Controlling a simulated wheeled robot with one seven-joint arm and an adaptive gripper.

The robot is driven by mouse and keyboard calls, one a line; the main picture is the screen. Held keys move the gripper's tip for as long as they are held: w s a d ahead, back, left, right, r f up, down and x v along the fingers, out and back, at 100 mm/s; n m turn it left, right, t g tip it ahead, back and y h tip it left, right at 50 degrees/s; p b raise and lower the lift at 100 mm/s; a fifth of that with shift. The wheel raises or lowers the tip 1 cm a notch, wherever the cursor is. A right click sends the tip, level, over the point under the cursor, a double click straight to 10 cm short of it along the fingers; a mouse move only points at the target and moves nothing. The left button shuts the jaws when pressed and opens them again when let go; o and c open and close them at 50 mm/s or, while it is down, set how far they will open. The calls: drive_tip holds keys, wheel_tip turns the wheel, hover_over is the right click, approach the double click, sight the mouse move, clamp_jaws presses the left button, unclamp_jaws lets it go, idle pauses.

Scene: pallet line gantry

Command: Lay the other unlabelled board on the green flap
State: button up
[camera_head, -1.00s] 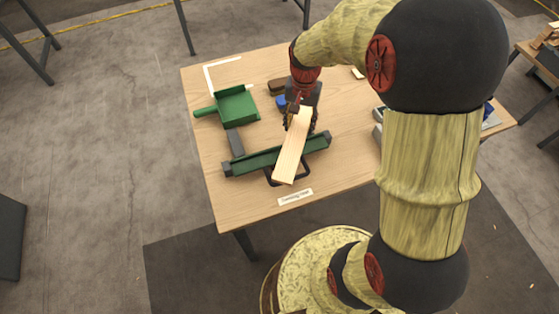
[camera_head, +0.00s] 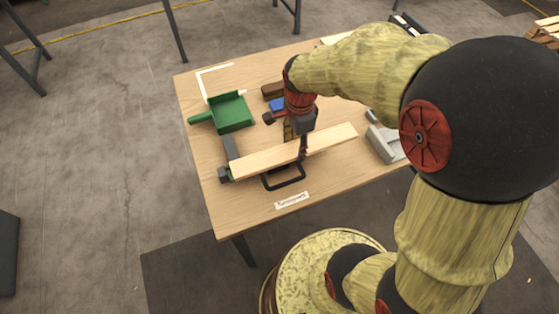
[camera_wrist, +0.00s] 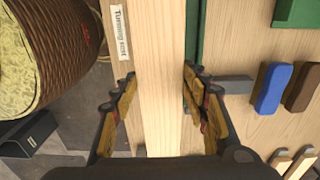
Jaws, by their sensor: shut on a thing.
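A long pale plain board (camera_head: 265,158) lies crosswise in my gripper in the head view. It also runs top to bottom through the wrist view (camera_wrist: 162,90). My gripper (camera_head: 301,146) is shut on it near its middle, with a finger on each long side in the wrist view (camera_wrist: 160,100). The board is over the long green flap and runs along it, hiding most of it in the head view. A green strip of the flap (camera_wrist: 192,30) shows beside the board in the wrist view. I cannot tell whether board and flap touch. No second board is clearly visible.
A black loop handle (camera_head: 286,181) stands at the table's near side by a white label (camera_head: 292,201). A green dustpan (camera_head: 232,112), a grey bar (camera_head: 231,148), a blue block (camera_head: 277,104) and a brown block (camera_head: 271,91) lie beyond. Grey fixtures (camera_head: 384,140) stand right.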

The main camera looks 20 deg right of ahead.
drive_tip(key=shift+w+a+f+b, duration=0.35)
drive_tip(key=shift+a+f, duration=0.4)
drive_tip(key=shift+f, duration=0.75)
drive_tip(key=shift+w+a+f+b, duration=0.35)
drive_tip(key=shift+a+f, duration=0.35)
drive_tip(key=shift+f, duration=0.75)
drive_tip(key=shift+w+a+f+b, duration=0.25)
drive_tip(key=shift+w+a+f, duration=0.35)
drive_tip(key=shift+f, duration=0.9)
drive_tip(key=shift+s+a, duration=0.15)
drive_tip(key=shift+f, duration=0.55)
drive_tip(key=o, duration=1.3)
